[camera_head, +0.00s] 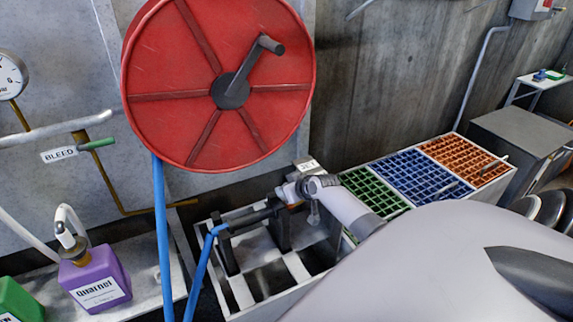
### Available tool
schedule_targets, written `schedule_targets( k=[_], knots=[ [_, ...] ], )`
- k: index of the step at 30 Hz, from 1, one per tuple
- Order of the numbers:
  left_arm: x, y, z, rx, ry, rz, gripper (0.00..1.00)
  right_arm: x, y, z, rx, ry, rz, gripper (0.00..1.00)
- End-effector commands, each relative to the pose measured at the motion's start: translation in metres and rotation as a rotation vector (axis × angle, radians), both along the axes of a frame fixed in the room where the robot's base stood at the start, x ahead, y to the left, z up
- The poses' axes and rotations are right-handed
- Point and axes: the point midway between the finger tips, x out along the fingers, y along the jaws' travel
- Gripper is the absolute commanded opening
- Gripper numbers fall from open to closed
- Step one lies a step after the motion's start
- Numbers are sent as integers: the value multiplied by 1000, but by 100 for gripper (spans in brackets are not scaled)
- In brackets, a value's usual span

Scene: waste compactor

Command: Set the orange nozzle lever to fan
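A dark nozzle (250,217) lies on black upright supports over a rack of open bays, with a blue hose at its left end. A "JET" label (308,165) stands behind its right end. A small orange patch (294,206) shows at that end, beside my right gripper; it may be part of the lever, most of which is hidden. My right gripper (292,193) reaches in from the right at the nozzle's right end. Its fingers are too small and covered to tell open from shut. My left gripper is not in view.
A large red hose reel (222,85) with a crank hangs above the nozzle. Green (372,192), blue (415,178) and orange (463,160) grids sit to the right. A purple jug (97,280) and green jug (18,300) stand at left, below a "BLEED" valve (96,144).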

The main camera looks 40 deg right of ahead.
Motion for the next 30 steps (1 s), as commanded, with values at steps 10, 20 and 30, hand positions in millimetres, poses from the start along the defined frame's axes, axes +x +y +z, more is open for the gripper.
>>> schedule_targets(
  k=[10, 20, 30],
  knots=[
    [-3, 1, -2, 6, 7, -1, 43, 2, -1, -1, 9, 31, 0, 0],
    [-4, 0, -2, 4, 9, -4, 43, 2, -1, -1, 8, 30, 0, 41],
    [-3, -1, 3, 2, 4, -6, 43, 0, -1, 1, 8, 30, 1, 41]
  ],
)
